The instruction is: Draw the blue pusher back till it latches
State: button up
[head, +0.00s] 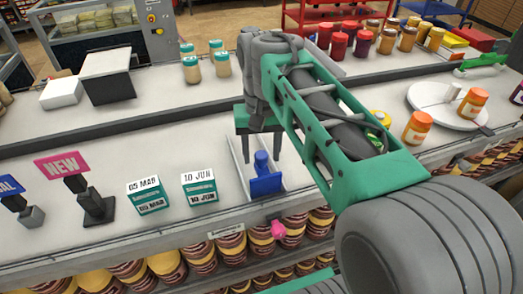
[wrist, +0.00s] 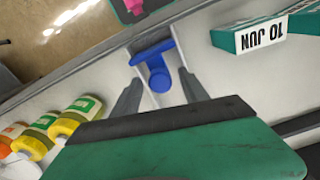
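The blue pusher (head: 267,185) is a flat upright plate with a rounded blue knob (head: 261,161) behind it. It sits at the front end of a narrow pale track (head: 237,160) on the shelf. In the wrist view the pusher (wrist: 150,52) lies ahead of my gripper, with its knob (wrist: 158,77) nearer to me. My gripper (head: 260,150) points down over the track and is open. In the wrist view its two dark fingers (wrist: 160,85) stand apart on either side of the knob, with gaps visible. Whether the pusher is latched cannot be seen.
Two date boxes, 05 MAR (head: 148,195) and 10 JUN (head: 200,188), stand left of the track. A pink NEW sign (head: 75,180) stands farther left. Yellow bottles (wrist: 75,115) show at lower left in the wrist view.

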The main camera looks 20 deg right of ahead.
grip_shut()
dwell(0.3)
dwell(1.0)
